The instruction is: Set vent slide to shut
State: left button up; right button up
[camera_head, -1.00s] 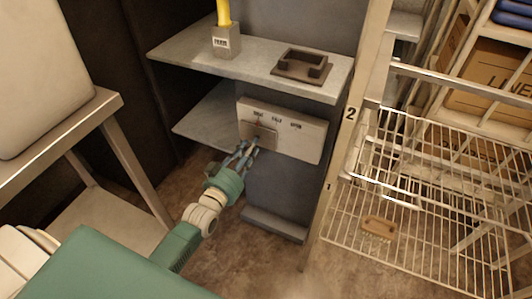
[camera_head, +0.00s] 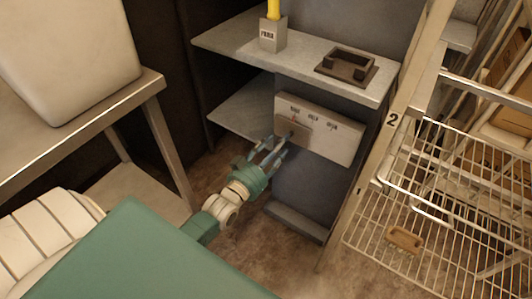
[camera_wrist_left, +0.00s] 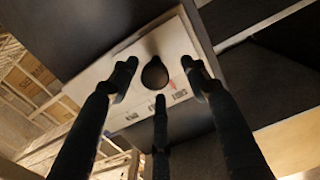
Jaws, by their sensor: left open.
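The vent panel (camera_head: 340,142) is a pale plate on the grey cabinet front, with three small labels along its top. The labels are too small to read surely. A brownish slide (camera_head: 299,131) sits at the panel's left end, under the leftmost label and a small red mark. My left gripper (camera_head: 276,148) is open and empty, just in front of the slide and a little below-left of it. In the left wrist view its dark fingers spread around a dark round knob (camera_wrist_left: 155,73) without visibly gripping it. My right gripper is out of view.
Above the panel, a grey shelf (camera_head: 230,52) holds a grey holder (camera_head: 271,36) with a yellow item and a dark tray-like block (camera_head: 346,67). A wire basket (camera_head: 440,200) with a brown brush (camera_head: 405,239) is right. A metal table (camera_head: 75,130) stands left.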

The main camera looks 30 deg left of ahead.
pick_arm(q)
jog(key=s, duration=1)
jog(key=shift+a, duration=0.25)
